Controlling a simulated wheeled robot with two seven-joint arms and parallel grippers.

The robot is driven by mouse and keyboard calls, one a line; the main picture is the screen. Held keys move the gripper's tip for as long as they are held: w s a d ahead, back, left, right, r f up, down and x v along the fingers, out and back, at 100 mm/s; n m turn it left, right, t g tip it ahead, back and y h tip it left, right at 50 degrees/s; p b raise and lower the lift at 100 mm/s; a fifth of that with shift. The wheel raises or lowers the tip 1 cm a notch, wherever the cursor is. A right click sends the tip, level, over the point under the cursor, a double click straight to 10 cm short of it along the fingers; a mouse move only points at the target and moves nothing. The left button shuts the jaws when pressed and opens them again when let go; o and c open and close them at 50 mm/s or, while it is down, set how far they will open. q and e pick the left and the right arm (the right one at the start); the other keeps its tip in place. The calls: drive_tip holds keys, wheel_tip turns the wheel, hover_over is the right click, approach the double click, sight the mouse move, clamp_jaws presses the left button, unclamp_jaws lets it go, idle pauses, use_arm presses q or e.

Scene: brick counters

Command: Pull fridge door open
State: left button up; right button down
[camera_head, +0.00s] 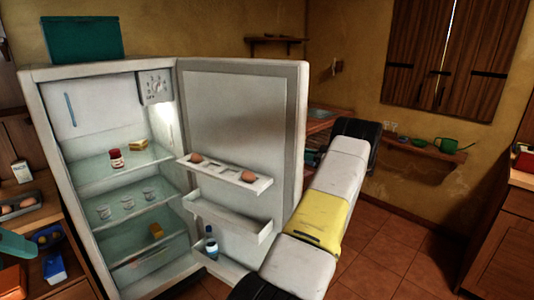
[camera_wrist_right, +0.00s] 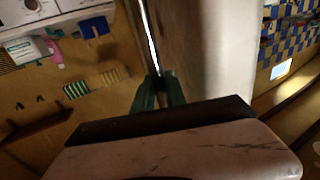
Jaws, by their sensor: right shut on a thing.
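The white fridge (camera_head: 100,103) stands with its door (camera_head: 243,115) swung wide open, and its lit shelves show in the head view. My right arm reaches from the bottom to the outer side of the door, so the head view hides my right fingertips behind the door. In the right wrist view my right gripper (camera_wrist_right: 160,92) has its green fingers shut on the long metal door handle (camera_wrist_right: 151,38). The pale door front (camera_wrist_right: 205,50) runs beside it. My left gripper is not in view.
Eggs (camera_head: 247,176) and a bottle (camera_head: 211,243) sit in the door racks. A jar (camera_head: 116,158) and several glasses stand inside. A teal box (camera_head: 82,39) is on top of the fridge. A cluttered counter stands at left. Tiled floor (camera_head: 385,240) is clear at right.

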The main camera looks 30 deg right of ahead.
drive_tip(key=shift+a, duration=0.1)
drive_tip(key=c, duration=1.4)
unclamp_jaws()
drive_tip(key=shift+w, duration=0.1)
drive_tip(key=shift+o, duration=0.2)
drive_tip(key=v, duration=0.8)
